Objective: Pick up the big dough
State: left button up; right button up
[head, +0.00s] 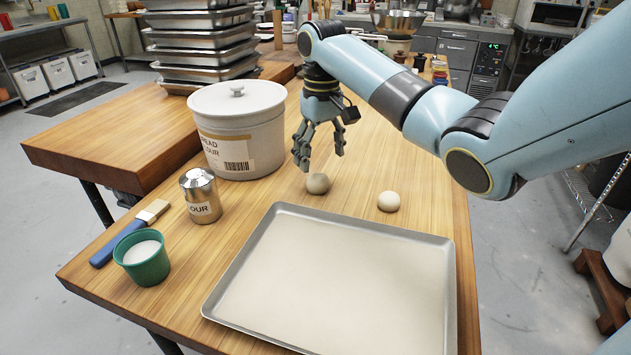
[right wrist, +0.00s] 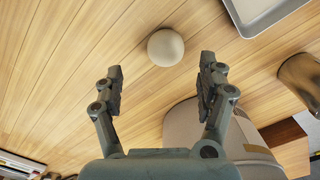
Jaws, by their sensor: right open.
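Two pale round dough balls rest on the wooden table behind the tray. The left dough ball (head: 318,183) is greyer in shade, just below and in front of my right gripper (head: 321,156). My right gripper is open and empty, fingers pointing down, above the table. In the right wrist view one dough ball (right wrist: 166,47) lies beyond and between the open fingertips (right wrist: 160,88), not touching them. My left gripper is not in view.
A metal tray (head: 213,303) fills the table's front. A lidded bread flour bucket (head: 225,125) stands close left of my gripper. The table right of the dough is clear.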

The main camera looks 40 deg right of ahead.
aim_at(318, 175)
jog(key=shift+f, duration=0.45)
jog(key=f, duration=0.5)
jog(key=shift+a+f, duration=0.1)
jog(key=shift+a, duration=0.3)
jog(key=shift+f, duration=0.15)
jog(key=shift+c, duration=0.9)
jog(key=c, duration=0.8)
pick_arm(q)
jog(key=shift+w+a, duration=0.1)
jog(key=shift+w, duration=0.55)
